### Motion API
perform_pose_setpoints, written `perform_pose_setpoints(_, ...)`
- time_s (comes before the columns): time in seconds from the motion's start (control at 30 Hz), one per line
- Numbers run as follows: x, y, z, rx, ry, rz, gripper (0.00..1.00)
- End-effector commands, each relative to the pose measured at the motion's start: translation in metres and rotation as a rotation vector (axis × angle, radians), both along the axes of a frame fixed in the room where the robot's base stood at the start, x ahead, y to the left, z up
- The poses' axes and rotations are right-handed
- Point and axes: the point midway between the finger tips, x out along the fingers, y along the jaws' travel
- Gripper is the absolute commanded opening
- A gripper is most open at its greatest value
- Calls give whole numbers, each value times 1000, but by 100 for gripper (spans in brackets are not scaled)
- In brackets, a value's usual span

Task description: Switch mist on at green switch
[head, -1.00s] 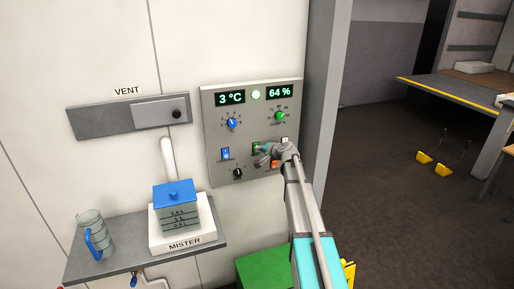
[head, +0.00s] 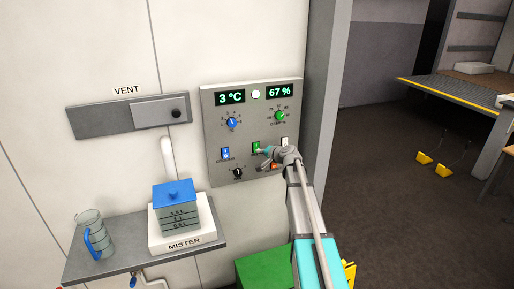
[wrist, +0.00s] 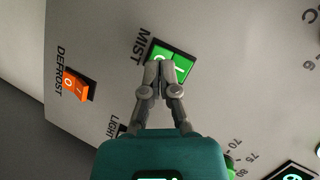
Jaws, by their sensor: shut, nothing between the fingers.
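The green switch (head: 256,147) is on the grey control panel (head: 212,170), left of my gripper (head: 265,152) in the head view. In the wrist view the green rocker (wrist: 184,65) sits beside the word MIST, with a "0" and a "1" half. My gripper (wrist: 159,66) is shut and empty, its fingertips over the lower part of the rocker, partly covering the "0" half. Whether they touch it, and which half is pressed in, I cannot tell. The panel's right display (head: 280,91) reads 67 %, the left display (head: 230,97) 3 °C.
An orange DEFROST switch (wrist: 77,89) is near the green one; my gripper partly hides it in the head view. A white switch (head: 285,141), blue switch (head: 225,153) and several knobs share the panel. The mister (head: 177,210) stands on a shelf at lower left.

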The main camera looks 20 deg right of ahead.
Motion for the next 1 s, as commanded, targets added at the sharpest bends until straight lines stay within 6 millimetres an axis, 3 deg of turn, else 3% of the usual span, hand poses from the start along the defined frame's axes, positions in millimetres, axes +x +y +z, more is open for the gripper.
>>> perform_pose_setpoints(0.6, -40, -1, -17, 1, 0, 0, 0)
perform_pose_setpoints(1.0, -43, -1, -18, 0, 0, 0, 0)
